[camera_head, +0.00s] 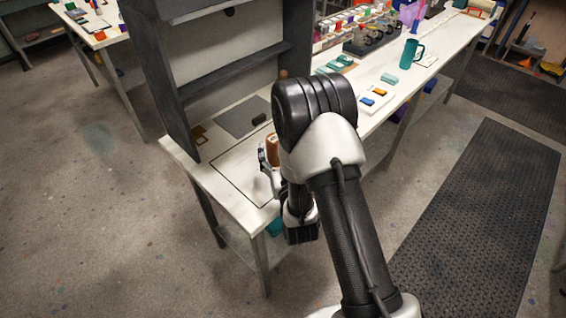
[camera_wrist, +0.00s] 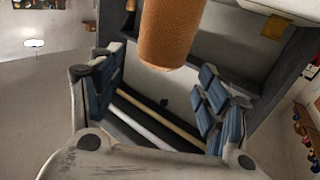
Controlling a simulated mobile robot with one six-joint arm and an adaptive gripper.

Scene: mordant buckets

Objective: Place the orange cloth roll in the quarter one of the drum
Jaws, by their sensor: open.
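The orange cloth roll (camera_wrist: 170,35), a textured orange-brown cylinder, shows at the top of the wrist view, cut off by the upper edge. In the head view a small part of it (camera_head: 272,150) shows beside my arm, over the near end of the bench. My gripper (camera_wrist: 155,95) is open, with its blue-padded fingers apart. The roll appears beyond and between the fingers, and I see no finger touching it. In the head view my arm hides most of the gripper (camera_head: 267,165). I cannot make out the drum or its quarters in either view.
The white bench (camera_head: 212,172) carries a dark shelf unit (camera_head: 165,75), a grey mat (camera_head: 241,117) and a small dark block (camera_head: 259,119). Open floor lies left; a black floor mat (camera_head: 480,220) lies right.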

